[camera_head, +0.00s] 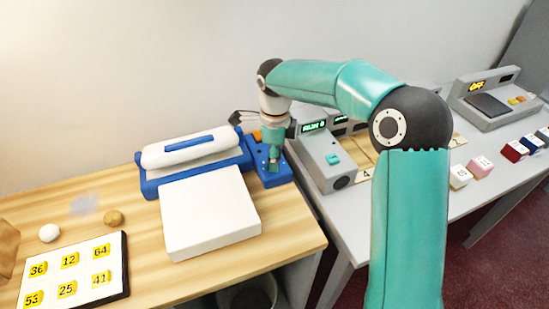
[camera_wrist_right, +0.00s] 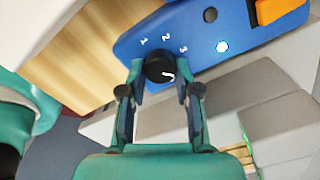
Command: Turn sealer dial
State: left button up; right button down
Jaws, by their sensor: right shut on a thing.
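The blue sealer control panel (camera_head: 282,173) stands at the right end of the blue and white sealer (camera_head: 195,150). In the right wrist view the panel (camera_wrist_right: 225,20) shows the numerals 1, 2 and 3 around a black dial (camera_wrist_right: 158,66). A white mark shows on the dial's lower right part; I cannot tell which numeral it is set to. My right gripper (camera_head: 274,160) reaches down onto the panel. In the wrist view its two fingers (camera_wrist_right: 160,84) are closed on the dial from both sides. My left gripper is not in view.
An orange button (camera_wrist_right: 280,10) and a lit white lamp (camera_wrist_right: 222,46) are on the panel. A white board (camera_head: 208,215) lies before the sealer. A grey device (camera_head: 325,160) stands close to the panel's right. A numbered card tray (camera_head: 75,270) lies at left.

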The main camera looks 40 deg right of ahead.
jog(key=shift+w+a+r, duration=0.1)
jog(key=shift+w+r, duration=0.05)
jog(key=shift+w, duration=0.05)
jog(key=c, duration=1)
grip_release()
jog(key=shift+o, duration=0.9)
notch_tip(320, 180, up, 12)
